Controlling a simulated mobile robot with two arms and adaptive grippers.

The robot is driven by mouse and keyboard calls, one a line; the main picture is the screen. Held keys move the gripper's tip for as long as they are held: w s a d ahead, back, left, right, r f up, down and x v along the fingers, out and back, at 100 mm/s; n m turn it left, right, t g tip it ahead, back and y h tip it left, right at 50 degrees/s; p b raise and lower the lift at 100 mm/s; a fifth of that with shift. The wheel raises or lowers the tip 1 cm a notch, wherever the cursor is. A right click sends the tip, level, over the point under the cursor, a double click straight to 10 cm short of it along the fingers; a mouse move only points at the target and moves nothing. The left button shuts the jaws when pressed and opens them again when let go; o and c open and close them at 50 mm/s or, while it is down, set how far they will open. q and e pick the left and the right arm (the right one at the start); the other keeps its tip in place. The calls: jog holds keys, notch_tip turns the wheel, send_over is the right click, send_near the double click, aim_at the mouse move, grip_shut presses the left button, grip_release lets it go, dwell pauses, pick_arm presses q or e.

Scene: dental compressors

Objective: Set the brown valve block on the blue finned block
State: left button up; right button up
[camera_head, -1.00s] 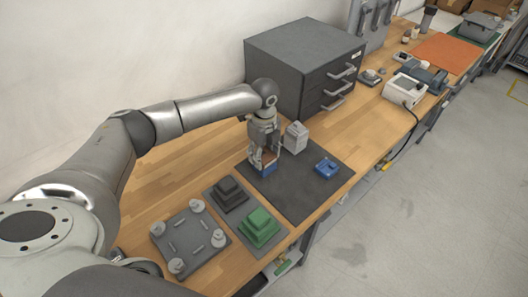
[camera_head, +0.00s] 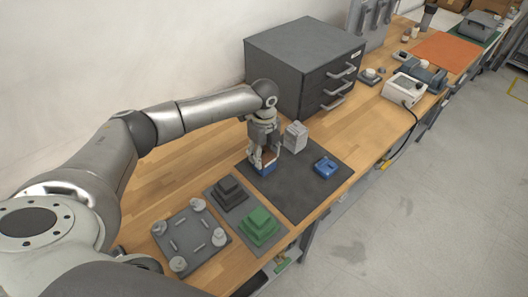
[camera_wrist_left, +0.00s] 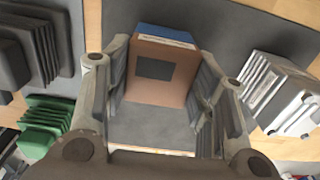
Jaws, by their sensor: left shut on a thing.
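The brown valve block (camera_wrist_left: 165,72), with a dark rectangle on its face, sits between the two fingers of my left gripper (camera_wrist_left: 160,95) in the left wrist view. The fingers are shut on it. In the head view my left gripper (camera_head: 263,157) points down over the dark mat. The fingers hide most of the brown block in the head view. My right gripper is not in view.
A grey finned block (camera_head: 295,137) stands close right of the gripper. A smaller blue part (camera_head: 327,167) lies on the dark mat (camera_head: 295,195). Green (camera_head: 260,226) and black (camera_head: 228,189) stepped blocks and a plate with posts (camera_head: 188,238) are nearer. A drawer cabinet (camera_head: 290,70) stands behind.

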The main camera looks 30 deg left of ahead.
pick_arm(q)
jog(key=shift+p, duration=0.35)
dwell(0.6)
jog(key=o, duration=1.2)
jog(key=o, duration=0.4)
jog(key=shift+f, duration=0.1)
notch_tip(320, 180, up, 7)
jog(key=p, duration=0.7)
